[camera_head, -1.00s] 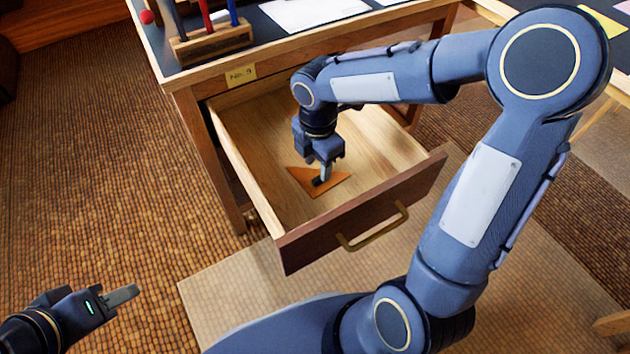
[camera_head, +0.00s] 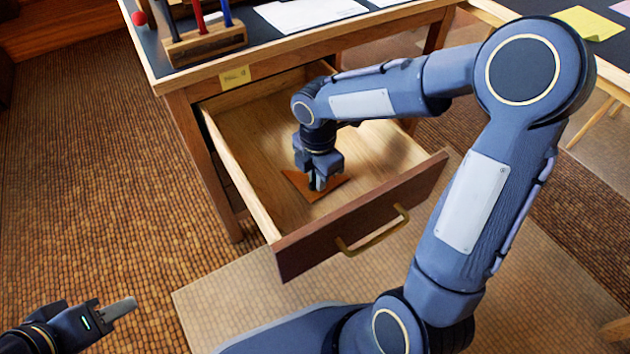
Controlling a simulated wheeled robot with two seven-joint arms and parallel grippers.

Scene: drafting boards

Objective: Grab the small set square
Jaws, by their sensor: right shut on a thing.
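The small set square (camera_head: 329,183) is an orange-brown triangle inside the open desk drawer (camera_head: 262,203), near its front. My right gripper (camera_head: 316,187) reaches down into the drawer and is shut on the set square; the fingers hide part of its middle. The set square looks to be at or very near the drawer floor; I cannot tell if it is lifted. My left gripper (camera_head: 122,308) is at the lower left, over the floor and away from the desk. Its fingers show from the side, so its opening is unclear.
The drawer's dark front has a brass handle (camera_head: 375,231). On the desk above stand a wooden pen holder (camera_head: 206,46) and white paper (camera_head: 308,12). A red ball (camera_head: 138,18) is at the desk's left edge. A second table with yellow paper (camera_head: 588,22) is at right.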

